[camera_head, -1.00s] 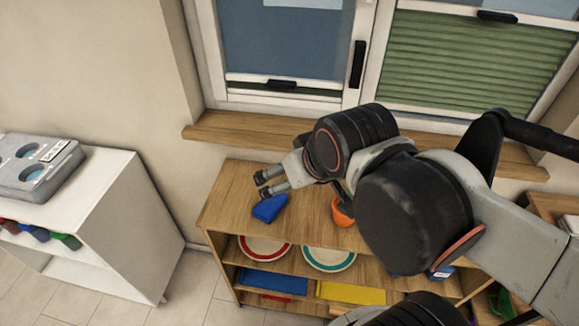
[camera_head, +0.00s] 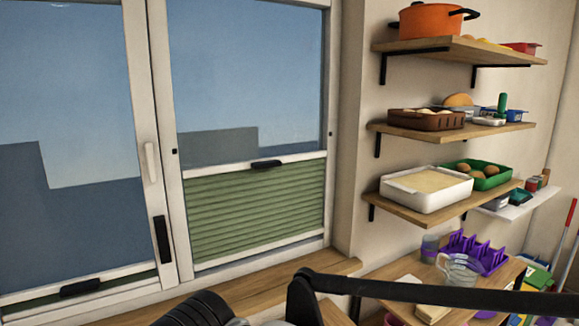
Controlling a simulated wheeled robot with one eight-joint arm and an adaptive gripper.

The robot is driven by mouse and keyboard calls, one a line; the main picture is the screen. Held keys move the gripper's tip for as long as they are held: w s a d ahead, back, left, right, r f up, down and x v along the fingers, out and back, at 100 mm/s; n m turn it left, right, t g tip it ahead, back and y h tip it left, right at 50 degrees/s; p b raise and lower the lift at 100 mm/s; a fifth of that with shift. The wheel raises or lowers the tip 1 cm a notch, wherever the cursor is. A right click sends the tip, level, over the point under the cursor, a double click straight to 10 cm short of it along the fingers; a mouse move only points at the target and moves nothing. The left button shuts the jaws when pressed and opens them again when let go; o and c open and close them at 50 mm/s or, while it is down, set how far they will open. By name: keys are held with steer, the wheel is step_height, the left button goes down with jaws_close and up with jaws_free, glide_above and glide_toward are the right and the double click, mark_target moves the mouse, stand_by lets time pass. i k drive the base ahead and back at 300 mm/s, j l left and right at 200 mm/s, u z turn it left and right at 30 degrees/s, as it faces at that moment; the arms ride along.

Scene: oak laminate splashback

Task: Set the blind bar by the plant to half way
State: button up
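Two window panes stand side by side. The right pane has a green pleated blind (camera_head: 255,212) across its lower part. Its white top bar, with a black handle (camera_head: 266,164), lies around the middle of the pane, with clear glass above. The left pane has another blind bar with a black handle (camera_head: 80,287) low near the sill, with only a thin strip of green below. No plant shows, so I cannot tell which bar is by it. My gripper is out of view; only dark parts of my arm show along the bottom edge.
A wooden sill (camera_head: 170,308) runs under the window. At right, wall shelves hold an orange pot (camera_head: 430,20), a brown basket (camera_head: 428,119) and a white tray (camera_head: 427,188). A glass jug (camera_head: 458,269) and purple rack (camera_head: 475,250) stand on a lower wooden surface.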

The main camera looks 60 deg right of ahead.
mark_target(276, 161)
steer(key=z, duration=1.5)
